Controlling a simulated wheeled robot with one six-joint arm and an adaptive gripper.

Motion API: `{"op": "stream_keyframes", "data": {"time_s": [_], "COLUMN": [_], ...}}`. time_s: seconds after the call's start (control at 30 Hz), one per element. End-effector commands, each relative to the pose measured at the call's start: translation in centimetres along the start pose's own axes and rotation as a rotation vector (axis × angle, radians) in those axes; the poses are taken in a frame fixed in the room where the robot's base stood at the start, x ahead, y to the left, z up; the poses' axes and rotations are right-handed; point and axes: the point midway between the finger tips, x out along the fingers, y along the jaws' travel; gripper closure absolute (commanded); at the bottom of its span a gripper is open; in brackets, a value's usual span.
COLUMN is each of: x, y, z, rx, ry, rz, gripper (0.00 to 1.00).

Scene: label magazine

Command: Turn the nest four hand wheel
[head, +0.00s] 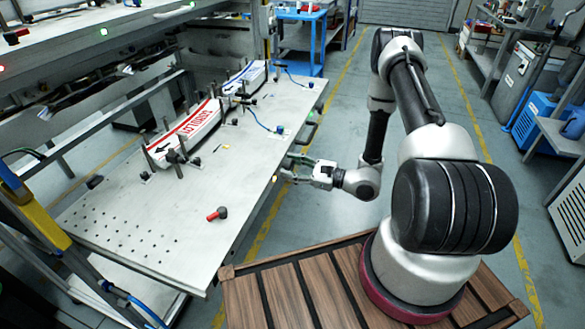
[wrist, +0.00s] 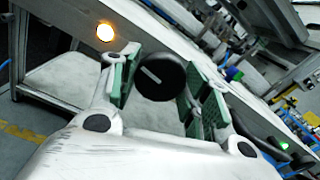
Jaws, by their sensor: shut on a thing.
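A black round hand wheel (wrist: 160,80) with a white mark on its face sits on the front edge of the workbench. My gripper (wrist: 163,92) is shut on it, with the green finger pads on either side of the wheel. In the head view my gripper (head: 298,168) is at the bench's right edge, and the wheel is too small or hidden to make out there. I cannot tell from the pictures which nest number this wheel bears.
An amber lamp (wrist: 105,32) glows left of the wheel, and a green lamp (wrist: 283,145) glows to the right. On the bench (head: 120,205) lie a red-handled black knob (head: 217,214) and a red-and-white label stack (head: 190,128) between posts. The aisle floor behind my arm is clear.

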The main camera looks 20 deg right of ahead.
Motion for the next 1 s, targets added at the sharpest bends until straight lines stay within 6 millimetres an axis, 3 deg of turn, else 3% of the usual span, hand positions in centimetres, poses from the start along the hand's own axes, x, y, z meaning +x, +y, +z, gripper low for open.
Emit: {"op": "stream_keyframes", "data": {"time_s": [0.27, 1.0], "x": [-0.02, -0.03], "y": [0.02, 0.08], "z": [0.0, 0.03], "rx": [0.163, 0.86], "ry": [0.003, 0.015], "rz": [0.001, 0.004], "gripper": [0.77, 0.77]}}
